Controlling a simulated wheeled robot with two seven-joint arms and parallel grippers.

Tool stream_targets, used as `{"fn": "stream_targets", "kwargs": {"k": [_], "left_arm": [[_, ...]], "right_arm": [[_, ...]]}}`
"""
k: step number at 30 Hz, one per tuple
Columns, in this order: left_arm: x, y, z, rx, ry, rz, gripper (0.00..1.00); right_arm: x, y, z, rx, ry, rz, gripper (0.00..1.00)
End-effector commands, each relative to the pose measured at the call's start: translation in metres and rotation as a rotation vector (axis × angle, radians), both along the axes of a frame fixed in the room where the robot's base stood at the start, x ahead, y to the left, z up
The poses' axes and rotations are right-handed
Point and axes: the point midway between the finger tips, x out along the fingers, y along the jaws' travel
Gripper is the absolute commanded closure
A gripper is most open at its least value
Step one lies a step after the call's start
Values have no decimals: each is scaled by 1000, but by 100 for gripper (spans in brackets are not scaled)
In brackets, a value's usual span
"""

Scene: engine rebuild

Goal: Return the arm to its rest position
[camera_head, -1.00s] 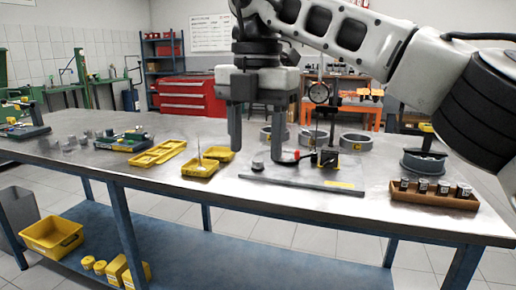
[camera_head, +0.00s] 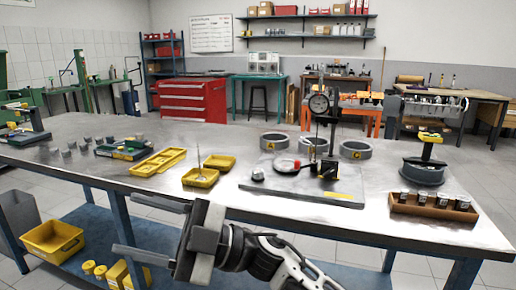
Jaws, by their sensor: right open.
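My right gripper (camera_head: 122,222) is low in the head view, in front of the workbench's front edge. Its two fingers point left and stand wide apart, with nothing between them. My right arm (camera_head: 265,258) comes in from the bottom, right of centre, and the gripper covers part of the bench's front edge and lower shelf. My left gripper is not in view.
The metal workbench (camera_head: 225,140) holds yellow trays (camera_head: 201,177), a dial gauge stand (camera_head: 325,150) on a grey plate (camera_head: 310,190), metal rings (camera_head: 356,149) and a brown rack (camera_head: 432,208) of small cylinders. A yellow bin (camera_head: 52,238) sits on the lower shelf.

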Motion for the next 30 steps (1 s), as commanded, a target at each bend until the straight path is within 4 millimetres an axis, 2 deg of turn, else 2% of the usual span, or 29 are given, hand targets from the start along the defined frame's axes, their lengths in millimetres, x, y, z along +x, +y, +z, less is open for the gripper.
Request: {"fn": "stream_targets", "kwargs": {"k": [2,5,8,11,12,14,15,18,21,25,30], "left_arm": [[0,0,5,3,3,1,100],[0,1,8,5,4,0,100],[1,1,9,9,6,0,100],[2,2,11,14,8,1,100],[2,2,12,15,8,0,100],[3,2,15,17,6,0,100],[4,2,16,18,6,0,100],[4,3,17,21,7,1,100],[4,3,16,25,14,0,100],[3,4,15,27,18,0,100],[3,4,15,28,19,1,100]], "right_arm": [[16,-23,-9,119,168,-159,48],[39,-61,-34,210,373,-380,48],[53,-106,-76,236,586,-601,48],[50,-153,-132,200,800,-812,48],[44,-172,-156,169,883,-889,48],[28,-199,-190,110,1003,-992,48],[15,-215,-211,63,1077,-1053,48],[-23,-248,-255,-60,1238,-1165,48],[-60,-272,-285,-176,1357,-1232,48],[-93,-288,-305,-278,1449,-1270,48],[-105,-294,-311,-316,1479,-1279,48]]}}
